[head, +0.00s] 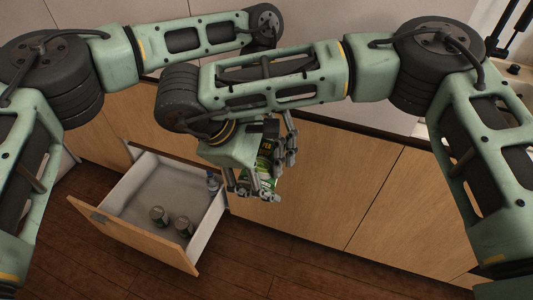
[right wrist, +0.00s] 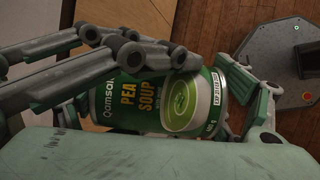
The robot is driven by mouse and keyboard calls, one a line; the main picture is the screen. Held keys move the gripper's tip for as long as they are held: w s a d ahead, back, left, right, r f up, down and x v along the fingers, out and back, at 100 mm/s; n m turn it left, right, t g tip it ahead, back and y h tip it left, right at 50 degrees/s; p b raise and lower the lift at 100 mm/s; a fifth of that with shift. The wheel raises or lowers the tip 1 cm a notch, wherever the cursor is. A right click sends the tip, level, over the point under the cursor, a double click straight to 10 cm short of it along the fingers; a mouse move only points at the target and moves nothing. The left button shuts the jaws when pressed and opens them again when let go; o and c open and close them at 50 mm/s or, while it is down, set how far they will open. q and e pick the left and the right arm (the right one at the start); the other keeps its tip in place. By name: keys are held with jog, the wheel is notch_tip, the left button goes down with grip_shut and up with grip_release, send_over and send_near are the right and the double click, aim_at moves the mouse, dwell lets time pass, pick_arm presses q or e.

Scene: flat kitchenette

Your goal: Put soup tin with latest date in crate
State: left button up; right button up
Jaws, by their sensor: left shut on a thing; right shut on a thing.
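My right gripper (head: 262,175) is shut around a green soup tin (head: 266,160) and holds it above the floor, in front of the cabinet. In the right wrist view the tin (right wrist: 150,98) lies tilted between the fingers, its label reading "PEA SOUP". I see no crate.
Closed wooden cabinet fronts (head: 340,185) run to the right. The dark wooden floor (head: 270,265) in front is clear.

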pick_arm(q)
jog(key=shift+s+d+r, duration=0.15)
jog(key=shift+s+d, duration=0.25)
jog(key=shift+d, duration=0.1)
jog(key=c, duration=0.4)
pick_arm(e)
jog(key=shift+w+a+r, duration=0.1)
jog(key=shift+w+a, duration=0.1)
jog(key=shift+a, duration=0.05)
pick_arm(q)
jog(key=shift+c, duration=0.8)
pick_arm(e)
jog(key=o, duration=1.3)
pick_arm(q)
jog(key=shift+c, duration=0.9)
pick_arm(e)
jog(key=shift+o, duration=0.8)
pick_arm(q)
jog(key=shift+a, duration=0.1)
jog(key=shift+c, duration=0.2)
pick_arm(e)
jog(key=shift+d, duration=0.1)
pick_arm(q)
jog(key=shift+w+a, duration=0.1)
jog(key=shift+w, duration=0.05)
pick_arm(e)
jog(key=shift+s, duration=0.1)
